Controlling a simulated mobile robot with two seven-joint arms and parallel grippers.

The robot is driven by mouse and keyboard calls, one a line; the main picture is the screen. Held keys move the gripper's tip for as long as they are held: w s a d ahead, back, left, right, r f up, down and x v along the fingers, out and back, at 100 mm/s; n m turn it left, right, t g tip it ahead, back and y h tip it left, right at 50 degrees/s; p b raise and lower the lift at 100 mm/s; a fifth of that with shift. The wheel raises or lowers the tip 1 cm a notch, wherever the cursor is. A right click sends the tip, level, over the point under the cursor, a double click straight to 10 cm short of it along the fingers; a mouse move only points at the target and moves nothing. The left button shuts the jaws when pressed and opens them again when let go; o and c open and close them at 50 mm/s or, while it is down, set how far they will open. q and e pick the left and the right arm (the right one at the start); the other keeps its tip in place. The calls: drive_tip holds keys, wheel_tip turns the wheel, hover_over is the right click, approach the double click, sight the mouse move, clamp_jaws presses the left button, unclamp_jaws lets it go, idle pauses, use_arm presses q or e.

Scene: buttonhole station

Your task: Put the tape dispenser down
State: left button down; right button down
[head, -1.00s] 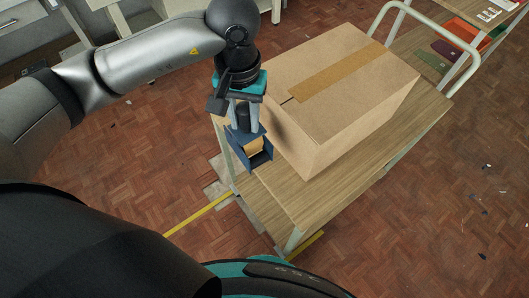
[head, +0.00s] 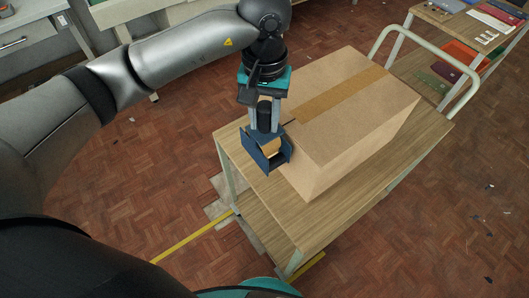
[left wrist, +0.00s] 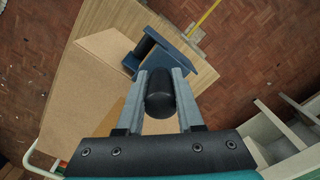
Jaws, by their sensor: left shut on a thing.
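The tape dispenser has a dark blue body (head: 275,160), a tan tape roll (head: 270,147) and a black handle (head: 264,113). My left gripper (head: 264,124) is shut on the handle, with the body hanging below the fingers. In the left wrist view the black handle (left wrist: 159,94) sits between the two grey fingers, with the blue body (left wrist: 180,58) beyond. The dispenser is over the wooden top of a cart (head: 265,205), beside a cardboard box. I cannot tell whether it touches the top. My right gripper is not in view.
The large taped cardboard box (head: 350,125) fills much of the cart top, close to the dispenser. The front end of the top is bare. The cart has a pale handle rail (head: 455,40) at its far end. A table with coloured items (head: 490,18) stands beyond.

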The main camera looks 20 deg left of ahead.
use_arm(q)
wheel_tip(320, 180, down, 11)
drive_tip(key=shift+f+b, duration=0.15)
drive_tip(key=shift+b, duration=0.35)
drive_tip(key=shift+f, duration=0.2)
drive_tip(key=c, duration=0.5)
unclamp_jaws()
drive_tip(key=shift+c, duration=0.2)
drive_tip(key=shift+r, duration=0.1)
wheel_tip(320, 180, up, 12)
drive_tip(key=shift+r+p, duration=0.1)
drive_tip(key=shift+p, duration=0.35)
